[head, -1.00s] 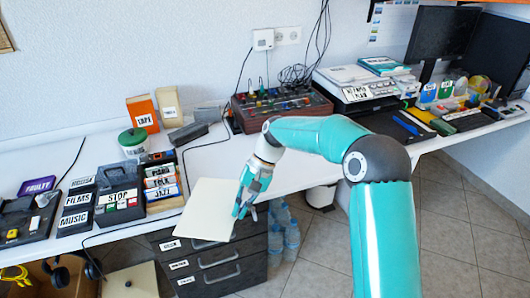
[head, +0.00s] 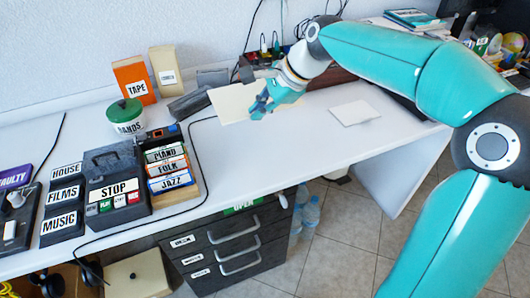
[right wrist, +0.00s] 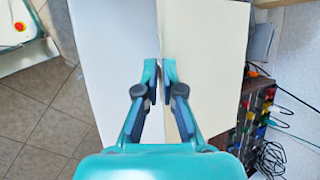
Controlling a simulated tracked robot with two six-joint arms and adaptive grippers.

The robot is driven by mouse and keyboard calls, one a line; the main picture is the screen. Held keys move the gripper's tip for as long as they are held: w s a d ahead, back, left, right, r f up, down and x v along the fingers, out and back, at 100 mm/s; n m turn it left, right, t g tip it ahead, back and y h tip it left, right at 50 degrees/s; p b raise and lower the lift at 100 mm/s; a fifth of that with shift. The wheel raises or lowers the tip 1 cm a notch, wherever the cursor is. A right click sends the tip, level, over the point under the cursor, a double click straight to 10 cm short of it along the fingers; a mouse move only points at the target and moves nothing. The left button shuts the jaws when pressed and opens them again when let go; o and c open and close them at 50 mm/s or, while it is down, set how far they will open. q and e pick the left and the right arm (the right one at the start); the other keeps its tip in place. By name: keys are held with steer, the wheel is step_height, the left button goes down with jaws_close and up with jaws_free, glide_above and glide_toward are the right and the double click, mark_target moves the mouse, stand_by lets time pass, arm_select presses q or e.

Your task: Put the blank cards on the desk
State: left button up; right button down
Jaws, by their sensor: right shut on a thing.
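A flat, plain cream sheet (head: 233,101), with no print that I can make out, is in my right gripper (head: 258,106). I cannot tell if it is one card or several. The gripper is shut on its edge, and the sheet is over the white desk (head: 300,152) in the head view; whether it touches the desk is unclear. In the right wrist view the cream sheet (right wrist: 208,60) fills the area right of the closed fingers (right wrist: 160,75). A plain white flat piece (head: 355,112) lies on the desk further right. My left gripper is not in view.
Tape and label boxes (head: 135,80), a green-lidded tub (head: 126,116), a card rack (head: 168,167) and a STOP box (head: 116,190) stand to the left. Dark drawers (head: 225,250) are below the desk front. Bare desk lies between the rack and the white piece.

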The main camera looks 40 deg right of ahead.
mark_target(253, 162)
step_height(253, 162, down, 15)
steer(key=b, duration=0.4)
steer(key=c, duration=1.8)
jaws_free()
steer(key=shift+f, duration=0.1)
steer(key=shift+o, duration=1)
steer(key=p+v, duration=0.2)
steer(key=v, duration=1)
